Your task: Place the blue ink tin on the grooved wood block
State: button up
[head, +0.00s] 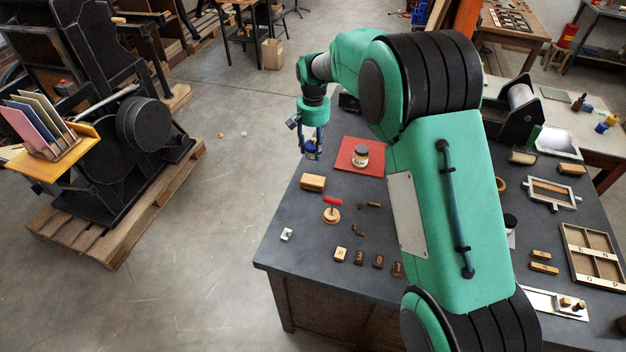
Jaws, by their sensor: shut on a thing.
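My gripper (312,145) is at the far left corner of the dark table, pointing down. It is shut on the blue ink tin (312,154), which shows small and partly covered by the fingers. The tin appears to be above the table, but its exact height is hard to tell. A light wood block (313,183) lies on the table just in front of the tin in the picture. It looks like the grooved block, though a groove is too small to make out.
A red-handled stamp (332,209), small wooden pieces and a white cube (287,234) lie nearer. My arm hides the table's middle.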

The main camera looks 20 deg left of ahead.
jog(key=shift+f, duration=1.2)
send_over(313, 179)
jog(key=shift+s+f, duration=0.1)
jog(key=shift+f, duration=3)
jog(key=shift+f+b, duration=0.35)
jog(key=shift+f, duration=1.55)
jog(key=shift+f, duration=0.1)
jog(key=o, duration=1.4)
